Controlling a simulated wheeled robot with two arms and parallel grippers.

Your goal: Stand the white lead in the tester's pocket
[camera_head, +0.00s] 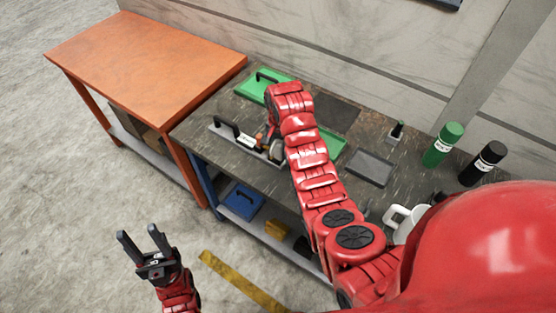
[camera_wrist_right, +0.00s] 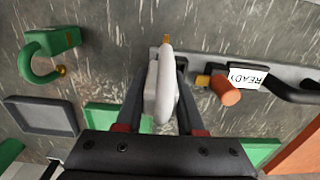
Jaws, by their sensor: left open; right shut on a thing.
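The white lead (camera_wrist_right: 165,85) is a smooth white piece with a small brass tip, seen nearly edge-on in the right wrist view. My right gripper (camera_wrist_right: 152,92) is shut on it, one dark finger on each side. The brass tip points to the top of that view, over the left end of the grey tester (camera_wrist_right: 195,70). I cannot tell whether it touches. The tester carries a READY label and a black handle; it also shows in the head view (camera_head: 215,129). The pocket is not clearly visible. My left gripper (camera_head: 143,242) is open and empty over the floor.
An orange-brown piece (camera_wrist_right: 225,90) sits at the tester beside the label. A green hooked piece (camera_wrist_right: 55,45) lies left of the white lead. Trays (camera_head: 370,167), a green bottle (camera_head: 442,145), a black bottle (camera_head: 483,163) and a white mug (camera_head: 405,222) are on the bench. An orange table (camera_head: 145,60) adjoins it.

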